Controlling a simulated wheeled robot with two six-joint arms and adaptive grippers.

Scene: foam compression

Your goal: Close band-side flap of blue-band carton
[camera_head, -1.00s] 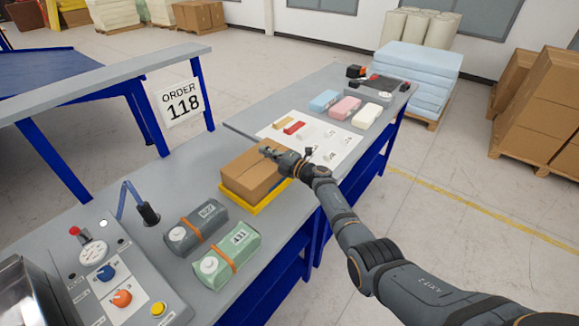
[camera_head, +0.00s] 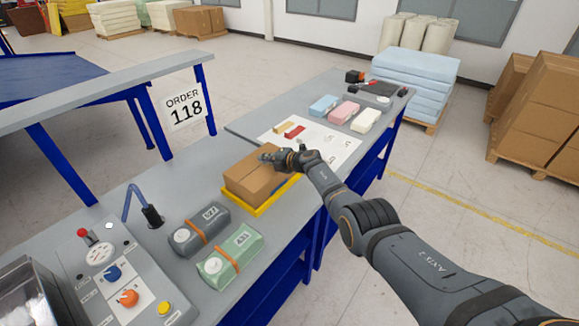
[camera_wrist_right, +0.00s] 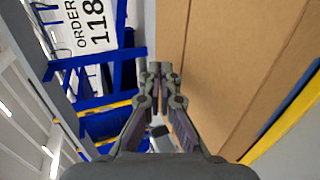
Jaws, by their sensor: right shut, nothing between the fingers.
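A brown cardboard carton (camera_head: 252,188) sits in a yellow tray (camera_head: 264,209) on the grey bench. Its top panels look nearly flat in the head view, and I cannot tell whether each flap is fully down. My right gripper (camera_head: 267,157) is shut and empty at the carton's far top edge. In the right wrist view the shut fingertips (camera_wrist_right: 160,68) are beside the cardboard top (camera_wrist_right: 225,70), and I cannot tell whether they touch it. A dark blue strip (camera_wrist_right: 302,92) runs along the cardboard's right side there. My left gripper is out of view.
A grey pouch (camera_head: 203,229) and a green pouch (camera_head: 232,254) lie in front of the carton, near a control panel (camera_head: 125,290). Blue, pink and white blocks (camera_head: 345,112) stand behind, by a white sheet (camera_head: 335,147). A desk lamp (camera_head: 152,215) stands left.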

